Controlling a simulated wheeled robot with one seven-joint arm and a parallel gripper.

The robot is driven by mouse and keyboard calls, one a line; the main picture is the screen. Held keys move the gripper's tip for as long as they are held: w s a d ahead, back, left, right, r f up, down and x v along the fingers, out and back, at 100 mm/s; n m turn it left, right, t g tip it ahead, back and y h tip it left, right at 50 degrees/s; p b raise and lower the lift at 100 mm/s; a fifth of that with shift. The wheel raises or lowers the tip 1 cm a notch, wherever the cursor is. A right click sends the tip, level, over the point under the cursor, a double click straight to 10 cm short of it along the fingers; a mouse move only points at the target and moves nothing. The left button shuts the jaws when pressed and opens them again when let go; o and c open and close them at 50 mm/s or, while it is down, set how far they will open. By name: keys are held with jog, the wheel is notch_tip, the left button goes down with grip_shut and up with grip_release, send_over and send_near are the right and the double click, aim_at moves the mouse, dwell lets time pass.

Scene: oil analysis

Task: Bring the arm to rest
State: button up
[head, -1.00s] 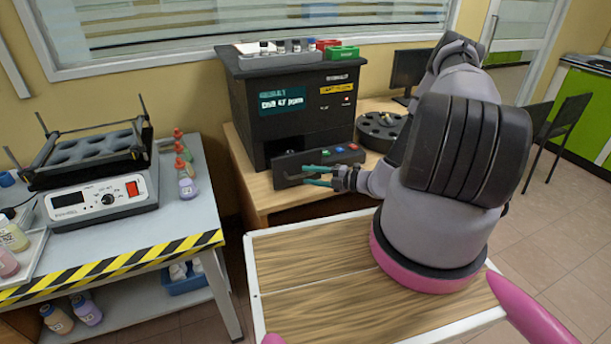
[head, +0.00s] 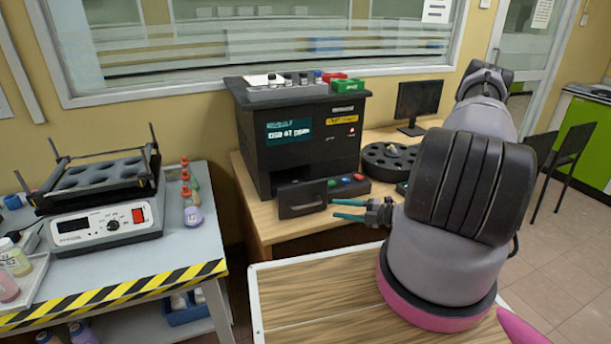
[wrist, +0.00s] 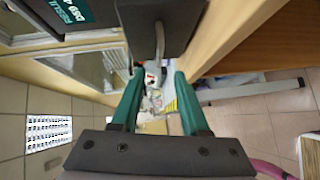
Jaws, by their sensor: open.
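My gripper (head: 349,209) is open, with two teal fingers pointing left in the head view. It hangs in front of the black analyzer (head: 304,146), apart from it, with nothing between the fingers. In the wrist view the teal fingers (wrist: 158,95) stand apart and empty. The analyzer's drawer front (head: 302,198) with a handle is just to the left of and beyond the fingertips. My arm reaches over the wooden tray top at right.
A shaker (head: 105,215) and several dropper bottles stand on the grey bench (head: 150,258) at left. A round black carousel (head: 385,158) and a monitor (head: 418,100) stand right of the analyzer. The wooden top (head: 320,300) is clear at its left.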

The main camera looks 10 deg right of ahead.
jog(key=s+a+r+n+g+h, duration=0.15)
jog(key=r+n+g, duration=0.35)
jog(key=r+n, duration=0.8)
jog(key=s+a+r+n+g+h, duration=0.1)
jog(key=a+r+n+g+h, duration=0.2)
jog(key=r+n, duration=0.9)
jog(key=s+r+n+t+h, duration=0.2)
jog(key=s+r+n, duration=0.5)
jog(key=r, duration=0.5)
jog(key=s+r+n+t+h, duration=0.3)
jog(key=s+r+n, duration=0.5)
jog(key=r, duration=0.4)
jog(key=shift+a+r+n+h, duration=0.3)
jog(key=shift+n+h, duration=0.2)
jog(key=shift+h, duration=0.25)
jog(key=shift+r, duration=0.1)
